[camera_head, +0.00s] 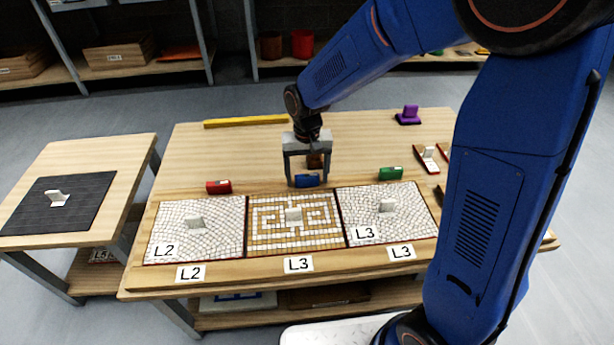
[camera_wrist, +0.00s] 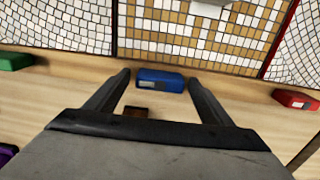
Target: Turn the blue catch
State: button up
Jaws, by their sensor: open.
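The blue catch (camera_head: 307,181) is a small blue block behind the middle mosaic panel (camera_head: 262,246), at the panel's back edge on the wooden table. My gripper (camera_head: 304,182) is open above it, its fingers pointing down. In the wrist view the blue catch (camera_wrist: 160,80) lies between and just beyond the two fingertips (camera_wrist: 157,78), which show no clear contact with it. A white label is on the catch's face. The middle panel has a tan and white maze pattern and a light grip block (camera_head: 293,215) at its centre.
A red catch (camera_head: 219,187) and a green catch (camera_head: 390,173) sit behind the left panel (camera_head: 180,250) and right panel (camera_head: 418,215). A small brown block (camera_wrist: 136,111) lies behind the blue catch. A purple item (camera_head: 409,115) and a yellow bar (camera_head: 246,122) are farther back.

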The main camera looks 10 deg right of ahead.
jog(key=shift+f, duration=0.35)
jog(key=shift+c, duration=0.3)
jog(key=c, duration=1)
